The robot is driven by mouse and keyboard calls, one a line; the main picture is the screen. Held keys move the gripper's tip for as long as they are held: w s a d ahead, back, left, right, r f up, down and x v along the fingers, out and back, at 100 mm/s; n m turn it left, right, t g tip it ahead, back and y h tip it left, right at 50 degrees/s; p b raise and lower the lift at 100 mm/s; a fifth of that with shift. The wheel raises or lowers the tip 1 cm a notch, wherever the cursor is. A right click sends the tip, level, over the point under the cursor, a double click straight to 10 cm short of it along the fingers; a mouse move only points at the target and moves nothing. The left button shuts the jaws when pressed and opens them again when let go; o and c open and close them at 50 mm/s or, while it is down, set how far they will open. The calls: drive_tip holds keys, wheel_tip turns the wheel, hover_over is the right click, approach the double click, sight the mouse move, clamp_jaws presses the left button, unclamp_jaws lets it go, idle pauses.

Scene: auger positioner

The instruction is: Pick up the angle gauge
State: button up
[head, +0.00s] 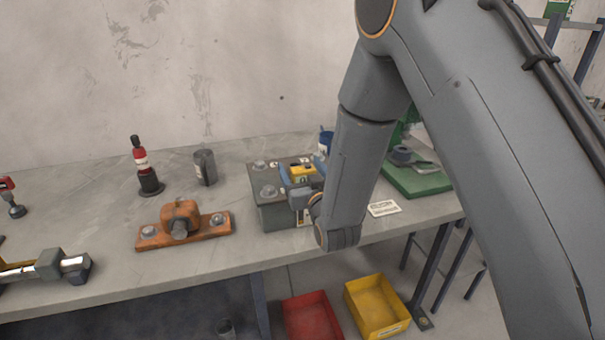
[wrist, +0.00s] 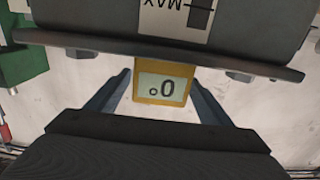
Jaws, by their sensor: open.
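The angle gauge is a small yellow block (head: 302,171) on top of a dark grey box-shaped unit (head: 272,214) on the bench. In the wrist view the gauge (wrist: 138,98) appears upside down, with a pale display reading 0. My gripper (head: 304,178) is at the gauge in the head view. In the wrist view my gripper (wrist: 161,76) is open, with one finger on each side of the gauge and a visible gap at both sides. The grey unit (wrist: 110,20) fills the top of that view. My arm hides part of the unit in the head view.
An orange bracket (head: 182,225), a red-and-black bottle-shaped item (head: 142,160) and a grey cylinder (head: 205,167) stand left of the unit. A green tray (head: 425,184) and a white card (head: 384,208) lie to the right. Red (head: 310,318) and yellow (head: 378,306) bins are below the bench.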

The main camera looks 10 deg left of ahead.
drive_tip(key=shift+x, duration=1.05)
drive_tip(key=c, duration=1.3)
drive_tip(key=shift+c, duration=0.2)
drive_tip(key=shift+r, duration=0.15)
drive_tip(key=shift+c, duration=0.2)
